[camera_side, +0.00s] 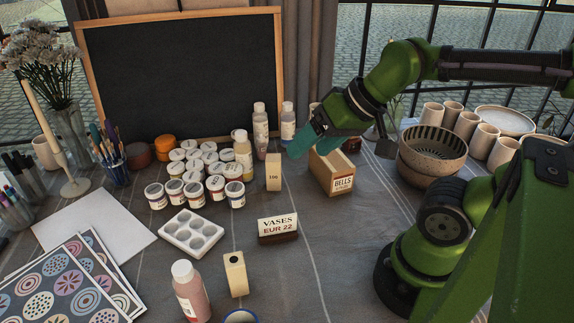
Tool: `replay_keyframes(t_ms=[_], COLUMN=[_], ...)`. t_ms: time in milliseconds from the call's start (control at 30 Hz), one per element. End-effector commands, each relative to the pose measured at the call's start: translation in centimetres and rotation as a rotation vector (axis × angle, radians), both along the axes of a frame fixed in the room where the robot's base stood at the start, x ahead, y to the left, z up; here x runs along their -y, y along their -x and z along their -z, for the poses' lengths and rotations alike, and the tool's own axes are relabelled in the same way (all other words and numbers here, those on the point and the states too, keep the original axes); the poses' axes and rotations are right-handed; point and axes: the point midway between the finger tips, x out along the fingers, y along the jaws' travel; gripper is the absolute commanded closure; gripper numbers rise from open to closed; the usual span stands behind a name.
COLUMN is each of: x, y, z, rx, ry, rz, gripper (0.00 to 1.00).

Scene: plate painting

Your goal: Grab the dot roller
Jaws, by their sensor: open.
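My gripper (301,144), with teal fingers, is open above the back middle of the table, near the bottles and the box marked BELLS. It points down and to the left, and I see nothing held in it. I cannot pick out the dot roller with certainty. A small dark-headed tool (385,146) shows between my gripper and the patterned bowls, but its kind is unclear. A cream block with a dark spot (236,275) stands at the front middle. My arm hides part of the table at the right.
Paint jars (193,195) crowd the middle left, with bottles (261,130) behind them. The BELLS box (331,173), a cream block marked 100 (274,172) and the VASES sign (278,227) stand near my gripper. Stacked bowls (429,165) are at right. Cloth right of the sign is clear.

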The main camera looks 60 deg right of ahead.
Motion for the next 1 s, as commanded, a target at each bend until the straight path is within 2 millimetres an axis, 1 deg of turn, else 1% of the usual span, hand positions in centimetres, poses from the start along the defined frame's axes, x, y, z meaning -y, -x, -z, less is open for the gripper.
replay_keyframes(t_ms=[67, 133, 167, 267, 300, 367, 400, 467, 500, 567, 600, 700, 733, 767, 833, 933, 1000], x=[0.9, 2.8, 3.9, 9.1, 11.6, 15.6, 18.4, 22.7, 25.6, 29.6, 32.1, 37.0, 38.1, 38.7, 39.0, 38.9, 39.1], y=[-0.2, -0.9, -1.5, -3.4, -4.1, -4.9, -5.1, -5.1, -4.9, -4.1, -3.6, -2.3, -2.2, -2.4, -2.9, -3.0, -3.3], z=[0.5, 1.2, 1.4, 1.8, 2.0, 2.3, 2.6, 3.1, 3.5, 4.2, 4.6, 5.2, 5.1, 4.8, 3.8, 4.3, 5.1], rx=[-0.02, -0.064, -0.082, -0.141, -0.162, -0.189, -0.207, -0.233, -0.251, -0.275, -0.29, -0.315, -0.317, -0.314, -0.3, -0.305, -0.305], ry=[-0.001, -0.009, -0.014, -0.02, -0.016, -0.005, 0.005, 0.024, 0.039, 0.065, 0.084, 0.144, 0.168, 0.194, 0.242, 0.258, 0.259], rz=[0.039, 0.111, 0.153, 0.295, 0.343, 0.404, 0.438, 0.481, 0.502, 0.523, 0.528, 0.507, 0.487, 0.457, 0.4, 0.362, 0.356], gripper=[0.3, 0.3, 0.3, 0.3, 0.3, 0.3, 0.3, 0.3, 0.3, 0.3, 0.3, 0.3, 0.3, 0.3, 0.3, 0.3, 0.3])
